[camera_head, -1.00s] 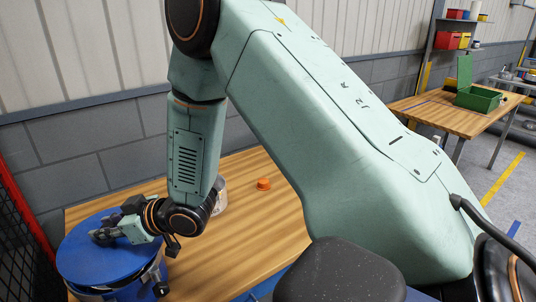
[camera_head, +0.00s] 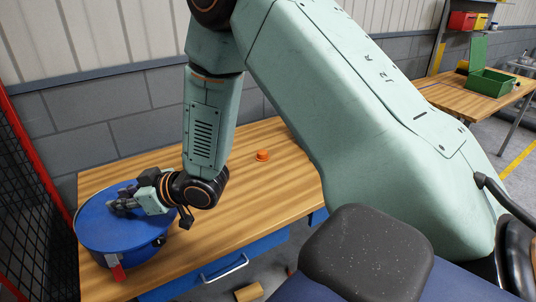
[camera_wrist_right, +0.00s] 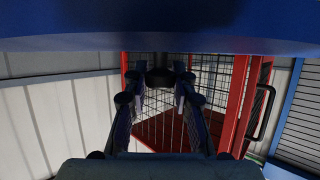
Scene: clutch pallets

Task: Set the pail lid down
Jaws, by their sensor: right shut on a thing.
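The blue pail lid (camera_head: 98,228) is a flat round disc at the left end of the wooden table in the head view. My right gripper (camera_head: 116,204) reaches over it from the right and is shut at the lid's middle. The grip point itself is too small to make out there. In the right wrist view a broad blue surface (camera_wrist_right: 160,30) spans the top, and the fingers point toward a dark piece. Blue sides show below the lid's rim. Whether the lid touches what is beneath it cannot be told. My left gripper is not in view.
The wooden table (camera_head: 245,205) is mostly clear, with a small orange object (camera_head: 262,156) near its back. A blue drawer (camera_head: 225,266) is below its front. A red-framed mesh cage (camera_head: 35,200) stands close at left. A green crate (camera_head: 492,82) is on a far table.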

